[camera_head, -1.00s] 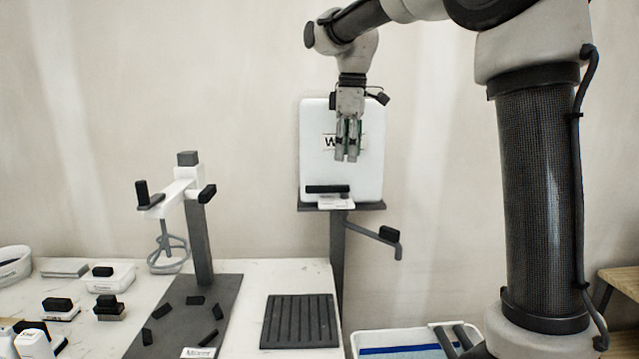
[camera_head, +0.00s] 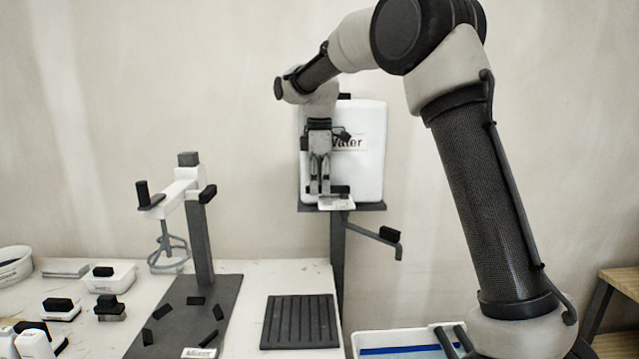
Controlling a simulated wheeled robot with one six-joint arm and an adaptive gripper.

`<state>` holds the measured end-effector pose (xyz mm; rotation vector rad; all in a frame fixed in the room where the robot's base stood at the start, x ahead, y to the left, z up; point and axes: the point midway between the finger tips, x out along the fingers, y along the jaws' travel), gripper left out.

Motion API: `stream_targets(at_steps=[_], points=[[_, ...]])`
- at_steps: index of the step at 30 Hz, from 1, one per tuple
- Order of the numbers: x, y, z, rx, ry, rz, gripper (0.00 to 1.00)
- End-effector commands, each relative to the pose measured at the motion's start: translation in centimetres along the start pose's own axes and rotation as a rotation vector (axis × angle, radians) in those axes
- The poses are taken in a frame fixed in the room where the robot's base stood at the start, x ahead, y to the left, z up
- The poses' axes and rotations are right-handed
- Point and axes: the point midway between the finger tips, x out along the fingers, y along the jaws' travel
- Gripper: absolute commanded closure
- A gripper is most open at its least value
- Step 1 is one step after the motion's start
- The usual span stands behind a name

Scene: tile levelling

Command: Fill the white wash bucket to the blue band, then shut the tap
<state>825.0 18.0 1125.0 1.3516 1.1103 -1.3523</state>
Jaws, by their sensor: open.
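The white wash bucket (camera_head: 372,341) stands at the bottom centre, partly cut off by the frame and partly hidden by my arm. A blue band (camera_head: 405,349) runs along its inside wall. The white water tank (camera_head: 369,174), labelled "Water", stands on a dark post behind. I cannot tell whether water runs. My gripper (camera_head: 320,192) is open and empty, pointing down in front of the tank's lower left, near a black bar there.
A mixer stand (camera_head: 201,242) with a whisk and dark base is on the table to the left. A black ribbed mat (camera_head: 299,321) lies at the table's right edge. Several small black-topped blocks and white containers sit at far left. A wooden stool (camera_head: 618,276) is at right.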

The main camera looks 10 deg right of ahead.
Motion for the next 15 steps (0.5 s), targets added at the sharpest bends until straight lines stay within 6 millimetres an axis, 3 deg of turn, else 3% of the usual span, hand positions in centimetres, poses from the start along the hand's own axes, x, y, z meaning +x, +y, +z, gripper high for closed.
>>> stream_targets(at_steps=[6,13,15], points=[[0.04,0.01,0.00,0.001,0.000,0.000,0.59],[0.03,0.01,0.00,0.001,0.000,0.000,1.00],[0.02,0.01,0.00,0.001,0.000,0.000,1.00]])
